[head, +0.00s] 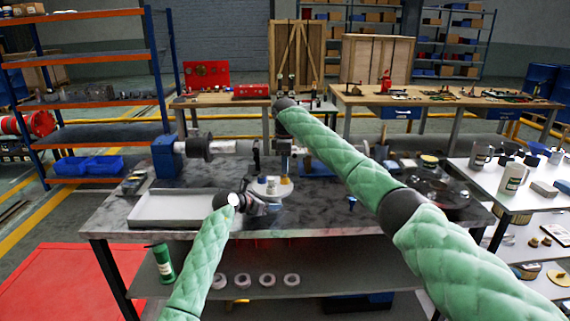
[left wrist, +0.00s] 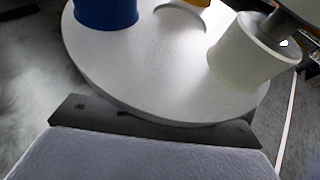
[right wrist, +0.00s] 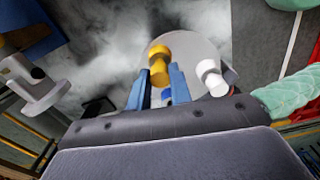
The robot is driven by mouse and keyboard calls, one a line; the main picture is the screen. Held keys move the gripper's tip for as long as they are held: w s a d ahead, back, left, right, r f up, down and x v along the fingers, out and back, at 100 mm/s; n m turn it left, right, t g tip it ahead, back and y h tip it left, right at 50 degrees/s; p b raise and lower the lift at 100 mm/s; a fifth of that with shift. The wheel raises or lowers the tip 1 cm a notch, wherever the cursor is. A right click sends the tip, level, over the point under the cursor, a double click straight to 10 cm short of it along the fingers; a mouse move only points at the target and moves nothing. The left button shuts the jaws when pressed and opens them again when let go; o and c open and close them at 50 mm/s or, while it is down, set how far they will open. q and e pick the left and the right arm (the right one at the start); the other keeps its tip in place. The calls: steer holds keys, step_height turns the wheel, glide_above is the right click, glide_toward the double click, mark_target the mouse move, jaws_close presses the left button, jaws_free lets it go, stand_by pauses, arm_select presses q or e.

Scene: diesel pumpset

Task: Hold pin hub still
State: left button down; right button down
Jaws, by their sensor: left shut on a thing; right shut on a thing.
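The pin hub is a round white disc (head: 264,188) on the dark table; it also shows in the left wrist view (left wrist: 150,65) and right wrist view (right wrist: 203,50). On it stand a blue pin (left wrist: 105,12), a yellow pin (right wrist: 158,52) and a white pin (left wrist: 243,62). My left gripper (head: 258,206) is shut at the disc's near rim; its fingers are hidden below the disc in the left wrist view. My right gripper (right wrist: 162,70) comes down from above, its blue fingers shut around the yellow pin. Where the fingers touch it is partly hidden.
A white tray (head: 172,208) lies left of the hub on the table. A blue-ended machine shaft (head: 166,157) stands behind it. A side table (head: 478,180) with mugs is at the right. The table front between hub and right edge is mostly clear.

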steer(key=shift+f, duration=0.45)
steer(key=c, duration=1.2)
jaws_free()
step_height(320, 180, up, 12)
steer(key=shift+f, duration=0.1)
arm_select(q)
steer(key=shift+c, duration=2.3)
jaws_free()
